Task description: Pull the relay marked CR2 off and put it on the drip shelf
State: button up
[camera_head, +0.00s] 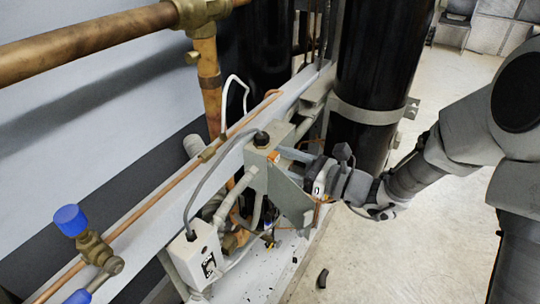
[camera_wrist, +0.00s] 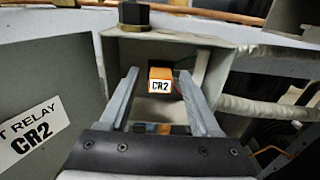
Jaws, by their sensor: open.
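The relay marked CR2 (camera_wrist: 160,86) is a small orange block with a white label, seated inside a grey open-fronted box (camera_wrist: 112,50). It also shows as a small orange patch in the head view (camera_head: 273,157). My gripper (camera_wrist: 160,74) is open, with one finger on each side of the relay. Gaps show between the fingers and the relay in the wrist view. In the head view my gripper (camera_head: 286,153) reaches into the box from the right. A pale, flat surface (camera_head: 258,284) lies low under the pipes; I cannot tell whether it is the drip shelf.
A grey panel with a CR2 label (camera_wrist: 34,137) stands left of my gripper. A black knob (camera_head: 262,138) tops the box. A white box (camera_head: 194,256), copper pipes (camera_head: 120,230) and thin wires crowd the rack. A black cylinder (camera_head: 375,75) stands behind. Floor at right is mostly clear.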

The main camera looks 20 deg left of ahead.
aim_at(277, 159)
grip_shut()
jog(key=shift+d, duration=0.15)
dwell(1.4)
jog(key=shift+s+d, duration=0.15)
jog(key=shift+d, duration=1.3)
jog(key=shift+s+d, duration=0.1)
jog(key=shift+d, duration=1.3)
